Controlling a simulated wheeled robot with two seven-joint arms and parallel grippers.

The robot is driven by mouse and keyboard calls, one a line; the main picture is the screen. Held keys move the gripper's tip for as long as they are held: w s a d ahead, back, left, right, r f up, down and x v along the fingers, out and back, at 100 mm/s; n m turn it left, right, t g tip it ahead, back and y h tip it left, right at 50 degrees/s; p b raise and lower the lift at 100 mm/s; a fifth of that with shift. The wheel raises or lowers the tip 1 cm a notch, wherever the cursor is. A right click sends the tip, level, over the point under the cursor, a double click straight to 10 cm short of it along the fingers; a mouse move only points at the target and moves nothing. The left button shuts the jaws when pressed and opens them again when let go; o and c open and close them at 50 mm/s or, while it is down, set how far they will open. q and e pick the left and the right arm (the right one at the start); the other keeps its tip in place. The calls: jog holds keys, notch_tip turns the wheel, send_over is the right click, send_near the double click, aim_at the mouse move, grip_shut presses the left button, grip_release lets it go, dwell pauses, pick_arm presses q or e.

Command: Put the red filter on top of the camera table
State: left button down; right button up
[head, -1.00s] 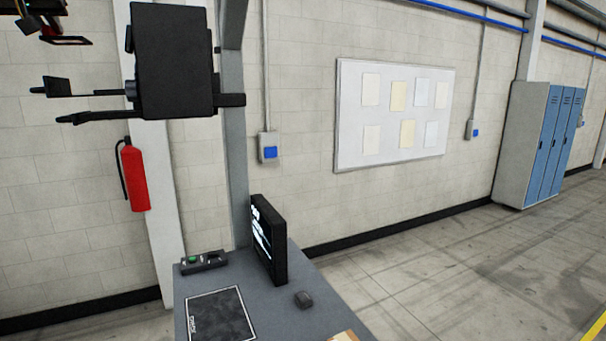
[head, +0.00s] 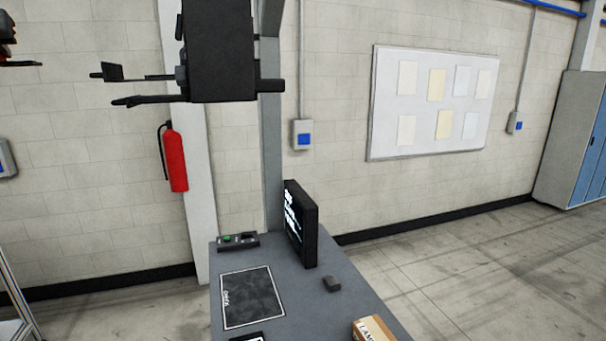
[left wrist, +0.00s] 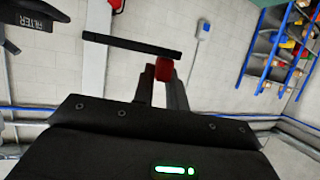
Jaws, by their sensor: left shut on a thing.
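The red filter (left wrist: 164,68) shows in the left wrist view as a small red part between the fingers of my left gripper (left wrist: 162,78), which is shut on it. A dark bar (left wrist: 125,46) crosses just beyond the fingertips. In the head view only dark and red parts of this gripper and its load show at the upper left edge. The grey camera table (head: 345,285) stands at lower middle. My left gripper is left of these arms.
A black part labelled FILTER (left wrist: 30,20) shows in the left wrist view. A fire extinguisher (head: 175,160) hangs behind.

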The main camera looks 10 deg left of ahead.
pick_arm(q)
jog(key=s+a+f+n+g+y, duration=0.2)
jog(key=s+a+f, duration=0.5)
jog(key=a, duration=0.4)
jog(key=w+d+f+m+t+h, duration=0.1)
jog(key=w+d+f, duration=0.55)
jog(key=d, duration=0.35)
jog(key=w+d+f, duration=0.5)
jog(key=d+f, duration=0.3)
jog(key=d, duration=0.3)
jog(key=s+d+f+m+t+h, duration=0.2)
jog(key=s+d+f+m+h, duration=0.1)
jog(key=d+f, duration=0.7)
jog(key=s+d+f+m+t+h, duration=0.2)
jog(key=s+d+f+m+h, duration=0.1)
jog(key=d+f, duration=0.6)
jog(key=w+d+f+m+h, duration=0.1)
jog(key=d+f+m+h, duration=0.1)
jog(key=d, duration=0.9)
jog(key=w+d+f+m+h, duration=0.2)
jog(key=d, duration=0.9)
notch_tip(320, 180, down, 14)
jog(key=b, duration=1.4)
jog(key=shift+f+t, duration=0.2)
jog(key=shift+t, duration=0.1)
